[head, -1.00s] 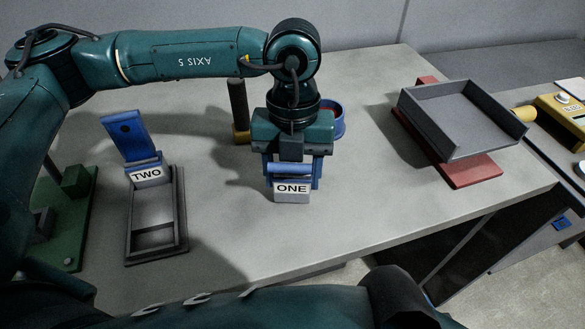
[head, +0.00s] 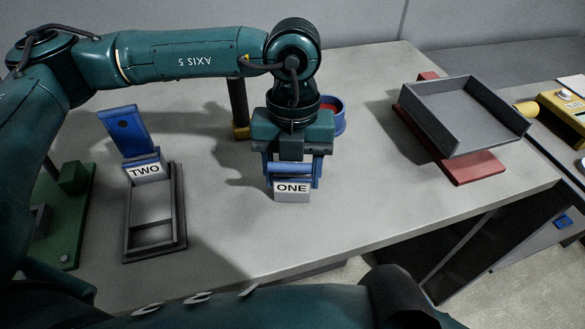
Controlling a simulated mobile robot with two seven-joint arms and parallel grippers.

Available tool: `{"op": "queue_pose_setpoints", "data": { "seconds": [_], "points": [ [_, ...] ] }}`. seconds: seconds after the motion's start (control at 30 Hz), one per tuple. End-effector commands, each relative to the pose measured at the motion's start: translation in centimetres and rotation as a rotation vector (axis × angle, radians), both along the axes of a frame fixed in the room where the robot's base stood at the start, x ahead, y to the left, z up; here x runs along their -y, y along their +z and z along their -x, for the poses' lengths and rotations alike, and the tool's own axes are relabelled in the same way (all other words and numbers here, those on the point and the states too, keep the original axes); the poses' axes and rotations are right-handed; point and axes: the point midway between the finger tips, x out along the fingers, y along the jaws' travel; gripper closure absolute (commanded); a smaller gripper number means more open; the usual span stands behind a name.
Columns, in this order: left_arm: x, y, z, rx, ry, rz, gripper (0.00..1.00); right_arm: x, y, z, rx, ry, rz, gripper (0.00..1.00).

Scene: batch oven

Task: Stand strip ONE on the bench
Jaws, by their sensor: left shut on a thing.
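Strip ONE is a blue piece with a grey block that carries the white label "ONE" (head: 292,189). It is in the middle of the head view, above or on the grey bench (head: 350,220); I cannot tell whether its base touches the top. My left gripper (head: 292,172) points down from above and is shut on strip ONE, with blue fingers on either side. The gripper hides much of the strip's upper part. My right gripper is not in view.
Strip TWO (head: 146,170) leans in a dark grey frame (head: 182,225) at the left. A green fixture (head: 75,205) stands farther left. Behind my gripper are a dark post (head: 238,102) and a blue round container (head: 339,125). A grey tray (head: 460,115) sits on a red base (head: 475,170) at the right.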

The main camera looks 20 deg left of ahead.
Motion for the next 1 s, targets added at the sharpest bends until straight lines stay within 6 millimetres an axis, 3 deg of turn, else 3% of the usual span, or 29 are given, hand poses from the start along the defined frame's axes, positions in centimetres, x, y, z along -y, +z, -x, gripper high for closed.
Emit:
{"op": "queue_pose_setpoints", "data": {
  "seconds": [0.13, 0.17, 0.43, 0.77, 1.0],
  "points": [
    [0.0, -0.3, 0.0, 0.001, 0.000, 0.001, 0.81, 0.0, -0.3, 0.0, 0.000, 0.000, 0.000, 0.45],
    [0.0, -0.2, 0.0, 0.001, 0.000, 0.001, 0.43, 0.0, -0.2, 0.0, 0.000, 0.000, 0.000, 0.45],
    [0.0, -0.2, 0.0, 0.000, 0.000, 0.000, 0.21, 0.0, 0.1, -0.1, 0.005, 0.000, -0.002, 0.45],
    [0.0, -0.2, 0.0, -0.001, 0.000, -0.001, 0.20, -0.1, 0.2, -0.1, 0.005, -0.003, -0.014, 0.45],
    [-0.1, 3.9, -0.6, 0.005, 0.001, 0.002, 0.20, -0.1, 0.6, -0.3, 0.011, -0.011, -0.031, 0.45]
  ]
}}
